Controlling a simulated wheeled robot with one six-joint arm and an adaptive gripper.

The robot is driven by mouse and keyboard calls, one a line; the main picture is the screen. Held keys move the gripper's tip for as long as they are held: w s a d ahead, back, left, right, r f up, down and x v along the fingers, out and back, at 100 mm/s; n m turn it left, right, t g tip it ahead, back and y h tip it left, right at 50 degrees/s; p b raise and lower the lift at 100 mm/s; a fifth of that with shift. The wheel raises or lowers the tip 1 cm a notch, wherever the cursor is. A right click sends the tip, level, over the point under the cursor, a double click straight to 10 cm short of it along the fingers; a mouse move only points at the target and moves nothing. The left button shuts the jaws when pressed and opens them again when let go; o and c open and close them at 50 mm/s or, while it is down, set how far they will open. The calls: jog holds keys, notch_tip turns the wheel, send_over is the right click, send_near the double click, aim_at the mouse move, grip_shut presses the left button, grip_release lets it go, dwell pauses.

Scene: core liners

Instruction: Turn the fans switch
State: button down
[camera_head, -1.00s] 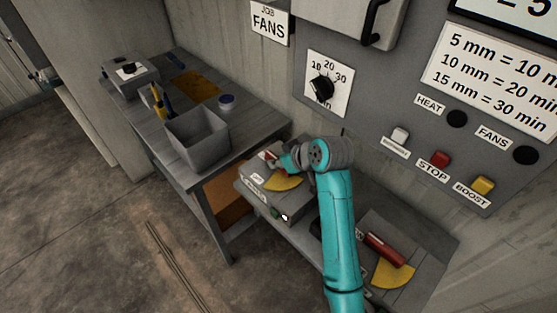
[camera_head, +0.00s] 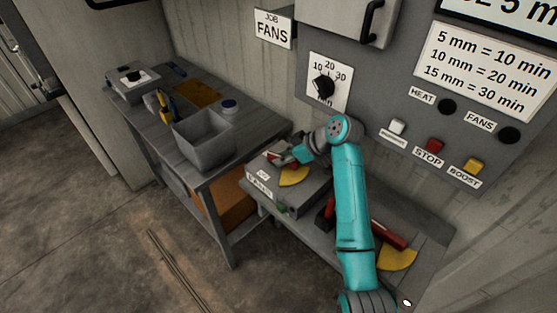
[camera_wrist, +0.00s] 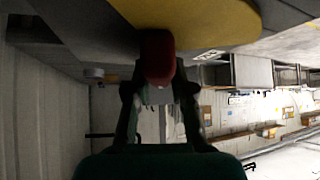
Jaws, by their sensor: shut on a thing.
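A grey switch box (camera_head: 309,190) with a yellow quarter-disc (camera_head: 294,176) and a small red handle (camera_head: 271,155) sits on the left part of the low shelf. My gripper (camera_head: 280,157) is at this handle. In the wrist view, my gripper (camera_wrist: 160,92) is shut on the red handle (camera_wrist: 157,55), with the yellow quarter-disc (camera_wrist: 205,18) just beyond it. The labels on the box front are too small to read surely. A second switch with a longer red handle (camera_head: 388,234) and a yellow quarter-disc (camera_head: 398,259) lies to the right, partly behind my arm.
The wall panel holds a "JOB FANS" sign (camera_head: 273,29), a timer dial (camera_head: 323,87), dark HEAT (camera_head: 447,106) and FANS (camera_head: 509,135) lamps, and several buttons. A workbench (camera_head: 160,130) with a grey bin (camera_head: 203,142) stands left. The floor at front left is mostly clear.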

dwell(0.3)
jog(key=c, duration=1)
grip_release()
jog(key=shift+r, duration=0.1)
notch_tip(320, 180, up, 10)
jog(key=shift+f, duration=0.1)
